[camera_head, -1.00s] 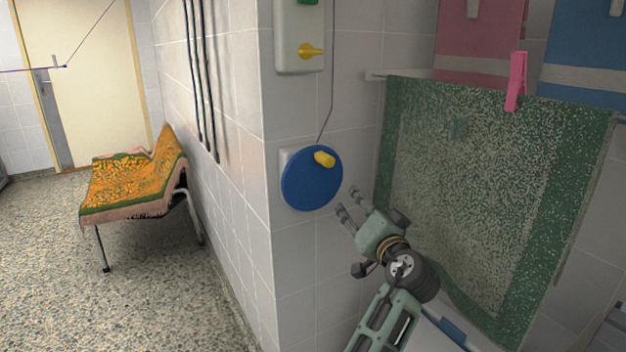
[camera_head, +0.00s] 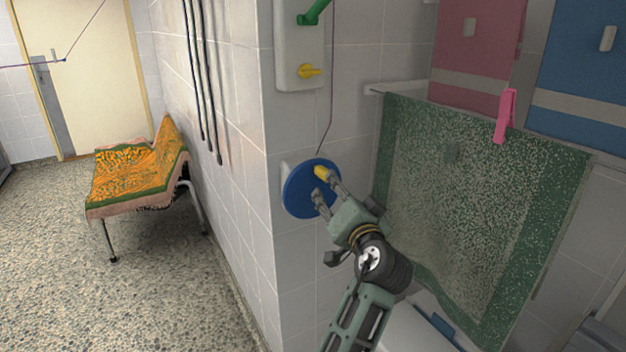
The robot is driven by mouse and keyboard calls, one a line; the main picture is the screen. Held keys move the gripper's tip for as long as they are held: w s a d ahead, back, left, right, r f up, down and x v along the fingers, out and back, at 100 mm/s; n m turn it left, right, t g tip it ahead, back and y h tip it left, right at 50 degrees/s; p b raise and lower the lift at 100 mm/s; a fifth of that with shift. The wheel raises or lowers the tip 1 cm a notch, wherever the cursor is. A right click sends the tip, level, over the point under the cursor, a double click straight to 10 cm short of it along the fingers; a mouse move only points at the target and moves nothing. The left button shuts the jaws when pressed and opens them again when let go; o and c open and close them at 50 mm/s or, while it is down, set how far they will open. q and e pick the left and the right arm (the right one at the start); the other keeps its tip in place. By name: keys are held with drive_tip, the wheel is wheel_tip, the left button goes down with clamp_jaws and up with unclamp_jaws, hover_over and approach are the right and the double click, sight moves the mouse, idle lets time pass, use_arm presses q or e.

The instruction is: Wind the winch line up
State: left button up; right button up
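The winch is a round blue disc (camera_head: 298,192) on the wall near the corner, with a yellow crank knob (camera_head: 320,172) near its upper right edge. The thin dark winch line (camera_head: 331,100) runs up the wall from the disc and out of the top of the view. My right gripper (camera_head: 325,184) is in front of the disc, its fingers apart. The upper fingertip is beside the knob; I cannot tell whether it touches it. The knob does not appear to be between the fingers. My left gripper is not in view.
A control plate (camera_head: 300,45) with a green lever and yellow knob is above the winch. A green speckled towel (camera_head: 470,200) with a pink peg (camera_head: 505,115) hangs at right. A bench (camera_head: 140,180) under an orange towel stands left, with open floor (camera_head: 110,300) around it.

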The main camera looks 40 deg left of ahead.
sight(324, 173)
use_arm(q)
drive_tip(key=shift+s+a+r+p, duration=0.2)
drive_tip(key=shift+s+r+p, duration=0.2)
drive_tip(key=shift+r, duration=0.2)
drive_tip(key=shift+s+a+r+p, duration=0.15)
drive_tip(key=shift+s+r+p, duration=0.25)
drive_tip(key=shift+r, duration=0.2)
use_arm(e)
wheel_tip(324, 173, up, 2)
drive_tip(key=shift+r, duration=0.25)
drive_tip(key=shift+w, duration=0.1)
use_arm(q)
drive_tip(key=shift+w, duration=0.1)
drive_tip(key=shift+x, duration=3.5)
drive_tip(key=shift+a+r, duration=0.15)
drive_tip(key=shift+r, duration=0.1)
use_arm(e)
drive_tip(key=shift+f, duration=0.15)
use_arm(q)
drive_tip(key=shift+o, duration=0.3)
